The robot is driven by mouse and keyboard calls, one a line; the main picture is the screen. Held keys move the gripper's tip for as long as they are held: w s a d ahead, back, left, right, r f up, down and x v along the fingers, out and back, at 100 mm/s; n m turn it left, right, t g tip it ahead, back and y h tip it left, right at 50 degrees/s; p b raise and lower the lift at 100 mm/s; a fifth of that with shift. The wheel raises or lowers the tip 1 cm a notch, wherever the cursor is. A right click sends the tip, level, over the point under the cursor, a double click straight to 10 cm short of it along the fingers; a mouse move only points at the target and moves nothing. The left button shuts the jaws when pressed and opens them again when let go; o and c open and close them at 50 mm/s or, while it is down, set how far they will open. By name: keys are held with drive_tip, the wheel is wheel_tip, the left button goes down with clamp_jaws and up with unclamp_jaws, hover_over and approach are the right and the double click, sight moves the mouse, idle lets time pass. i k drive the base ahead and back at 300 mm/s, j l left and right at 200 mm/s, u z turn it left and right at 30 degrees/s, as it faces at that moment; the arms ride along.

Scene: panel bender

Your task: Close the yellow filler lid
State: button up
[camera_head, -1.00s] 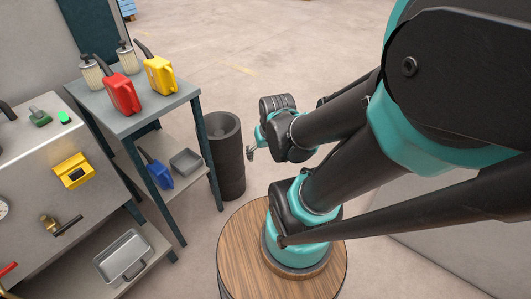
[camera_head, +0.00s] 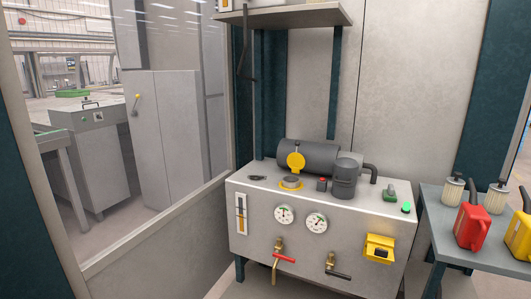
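The yellow filler lid (camera_head: 296,161) stands raised, close to upright, on top of the grey hydraulic unit (camera_head: 262,207). The filler neck (camera_head: 291,182), with a yellow ring around its base, is just in front of the lid and its mouth is uncovered. My gripper and arm do not show in the current head view.
A dark motor and pump (camera_head: 310,156) lie behind the lid. A shelf (camera_head: 290,14) hangs above. Gauges, a red-handled valve (camera_head: 283,259) and a yellow box (camera_head: 379,248) are on the unit's front. A side table (camera_head: 480,247) with cans stands right.

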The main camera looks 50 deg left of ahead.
sight(295, 160)
drive_tip(key=u, duration=1.65)
